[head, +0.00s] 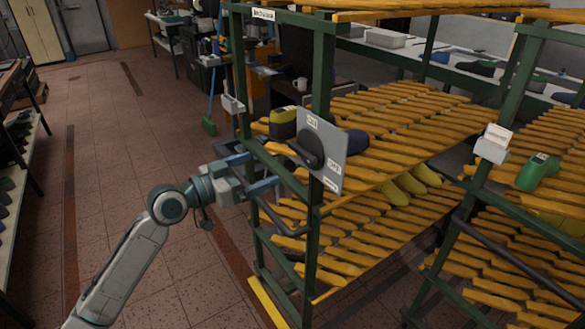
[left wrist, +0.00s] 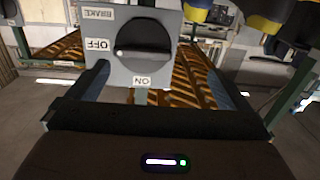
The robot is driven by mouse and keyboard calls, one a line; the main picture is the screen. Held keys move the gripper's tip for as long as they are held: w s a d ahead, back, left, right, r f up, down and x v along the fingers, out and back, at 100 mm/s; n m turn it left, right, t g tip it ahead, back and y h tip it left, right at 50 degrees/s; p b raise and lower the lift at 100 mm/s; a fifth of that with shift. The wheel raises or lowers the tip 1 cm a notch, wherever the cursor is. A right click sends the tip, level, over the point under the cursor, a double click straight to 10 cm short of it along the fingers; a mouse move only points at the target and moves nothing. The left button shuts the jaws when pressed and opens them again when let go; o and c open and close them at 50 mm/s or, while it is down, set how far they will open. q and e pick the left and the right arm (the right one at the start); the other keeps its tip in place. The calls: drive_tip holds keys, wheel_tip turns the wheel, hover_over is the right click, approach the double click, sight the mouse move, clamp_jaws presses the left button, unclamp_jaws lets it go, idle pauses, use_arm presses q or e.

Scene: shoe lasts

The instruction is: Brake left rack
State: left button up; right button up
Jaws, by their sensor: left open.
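The left rack (head: 322,60) has green posts and yellow wooden slat shelves. A grey brake panel (head: 333,150) is fixed to its near post, with a black rotary knob (head: 309,146) and ON, OFF and BRAKE labels. In the left wrist view the panel (left wrist: 170,17) faces me, and the knob (left wrist: 146,40) lies sideways with its white mark toward OFF. My left gripper (head: 262,173) is open and empty. Its fingers stand apart beside the panel, and I see no contact with the knob. My right gripper is not in view.
A second rack (head: 522,65) with a small label box (head: 493,143) stands at the right. A green shoe last (head: 538,172) lies on it; yellow lasts (head: 410,183) lie on the left rack. A dark push handle (head: 282,213) is below my gripper. Tiled floor at left is free.

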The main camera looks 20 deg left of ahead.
sight(299, 152)
use_arm(q)
drive_tip(key=shift+m+h, duration=0.4)
drive_tip(key=w+d+p, duration=0.1)
drive_tip(key=w+d, duration=0.1)
drive_tip(key=w+d+r+p, duration=0.1)
drive_tip(key=w+d, duration=0.1)
drive_tip(key=d, duration=0.1)
drive_tip(key=w+d+r+p, duration=0.1)
drive_tip(key=w+d+p, duration=0.1)
drive_tip(key=shift+d+r, duration=0.15)
drive_tip(key=shift+d, duration=0.05)
drive_tip(key=shift+w+d, duration=0.3)
drive_tip(key=shift+w, duration=0.1)
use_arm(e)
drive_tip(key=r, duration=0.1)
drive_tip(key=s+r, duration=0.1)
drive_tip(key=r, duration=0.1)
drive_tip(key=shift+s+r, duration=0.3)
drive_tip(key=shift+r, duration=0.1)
use_arm(q)
drive_tip(key=c, duration=0.7)
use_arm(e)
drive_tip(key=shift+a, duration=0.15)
